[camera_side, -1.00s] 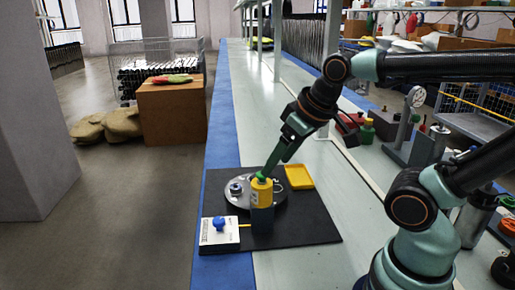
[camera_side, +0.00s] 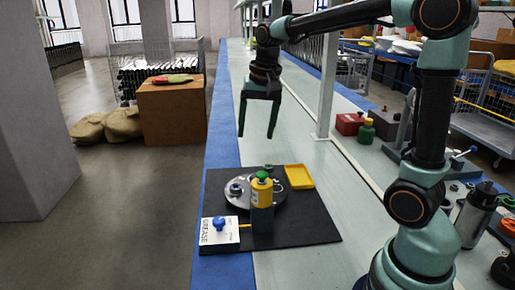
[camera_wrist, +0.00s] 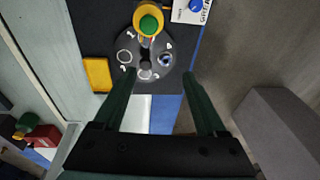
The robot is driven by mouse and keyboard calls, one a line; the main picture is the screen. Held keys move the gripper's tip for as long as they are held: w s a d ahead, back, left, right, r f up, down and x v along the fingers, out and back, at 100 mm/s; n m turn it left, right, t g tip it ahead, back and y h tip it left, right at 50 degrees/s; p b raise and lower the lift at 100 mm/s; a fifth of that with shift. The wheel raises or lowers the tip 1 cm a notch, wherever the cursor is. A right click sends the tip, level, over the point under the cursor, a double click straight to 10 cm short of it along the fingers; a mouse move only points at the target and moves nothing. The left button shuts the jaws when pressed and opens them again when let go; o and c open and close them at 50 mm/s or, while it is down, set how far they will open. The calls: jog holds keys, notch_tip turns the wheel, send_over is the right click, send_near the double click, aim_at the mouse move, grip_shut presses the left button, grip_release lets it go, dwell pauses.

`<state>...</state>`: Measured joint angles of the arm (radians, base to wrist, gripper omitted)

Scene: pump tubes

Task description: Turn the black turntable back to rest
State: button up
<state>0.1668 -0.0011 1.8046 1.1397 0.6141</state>
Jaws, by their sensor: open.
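The turntable (camera_side: 237,203) is a round grey disc on a black mat. In the wrist view the disc (camera_wrist: 127,73) has a dark hub and bar at its middle, pale marks, a ring and a small bluish part. A yellow pump bottle with a green top (camera_side: 262,192) stands at the disc's near side; it also shows in the wrist view (camera_wrist: 148,24). My gripper (camera_side: 256,134) is open and empty, high above and behind the turntable, fingers pointing down. In the wrist view its fingertips (camera_wrist: 158,74) are spread wide, touching nothing.
A white labelled box with a blue knob (camera_side: 220,229) sits at the mat's front left corner. A yellow tray (camera_side: 299,177) lies at the back right. A red box (camera_side: 349,124) and a green bottle (camera_side: 367,131) stand farther back. The bench behind the mat is clear.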

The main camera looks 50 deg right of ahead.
jog(key=w+d+f+m+g, duration=0.3)
jog(key=w+d+f+m, duration=0.4)
jog(key=d+f, duration=0.1)
jog(key=shift+y, duration=0.3)
notch_tip(320, 180, down, 12)
jog(key=shift+s+r, duration=0.15)
jog(key=shift+c, duration=0.3)
grip_shut()
dwell(1.0)
